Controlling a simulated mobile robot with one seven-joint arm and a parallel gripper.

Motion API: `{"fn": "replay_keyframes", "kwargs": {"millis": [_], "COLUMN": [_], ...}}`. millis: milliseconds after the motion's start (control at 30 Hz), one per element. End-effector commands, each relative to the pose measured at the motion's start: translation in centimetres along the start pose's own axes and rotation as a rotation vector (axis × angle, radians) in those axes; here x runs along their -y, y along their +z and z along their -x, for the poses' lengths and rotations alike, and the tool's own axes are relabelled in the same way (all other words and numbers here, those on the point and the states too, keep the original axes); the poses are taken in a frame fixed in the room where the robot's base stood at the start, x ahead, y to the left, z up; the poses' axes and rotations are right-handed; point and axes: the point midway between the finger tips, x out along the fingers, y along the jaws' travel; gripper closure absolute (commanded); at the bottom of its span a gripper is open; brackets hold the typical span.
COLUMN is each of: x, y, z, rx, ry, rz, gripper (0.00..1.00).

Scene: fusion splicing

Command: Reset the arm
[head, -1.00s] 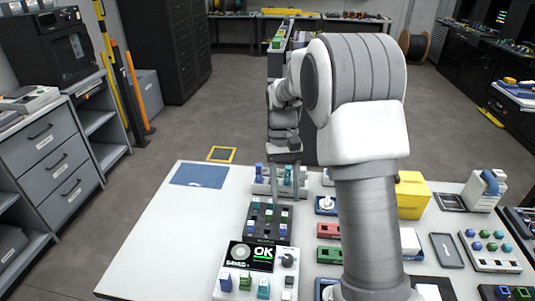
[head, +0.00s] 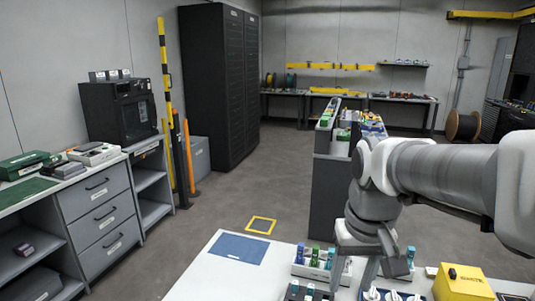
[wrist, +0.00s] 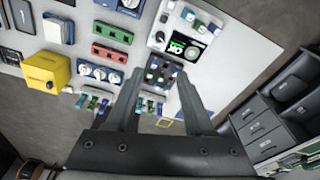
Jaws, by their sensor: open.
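My gripper (wrist: 157,100) is open and empty in the wrist view, its two grey fingers spread apart above the white worktable (wrist: 228,70). In the head view my gripper (head: 355,272) hangs over the far part of the table, in front of a white rack (head: 312,268) of green and blue connectors. My arm is raised and reaches in from the right edge. Nothing is between the fingers.
The table carries a device with a green OK screen (wrist: 190,47), a dark tray (wrist: 162,72), red blocks (wrist: 110,53) and a yellow box (head: 462,283). A blue mat (head: 237,248) lies at the far left corner. Grey drawers (head: 103,215) stand at left.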

Motion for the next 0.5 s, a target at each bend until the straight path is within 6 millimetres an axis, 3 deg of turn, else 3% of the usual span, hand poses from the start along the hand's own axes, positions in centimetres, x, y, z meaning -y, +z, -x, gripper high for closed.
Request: {"fn": "replay_keyframes", "kwargs": {"millis": [200, 500], "x": [-0.1, -0.1], "y": [3.9, 7.9], "z": [1.6, 1.8], "rx": [-0.15, -0.312], "ry": [0.001, 0.003], "rz": [0.01, 0.021], "gripper": [0.47, 0.47]}}
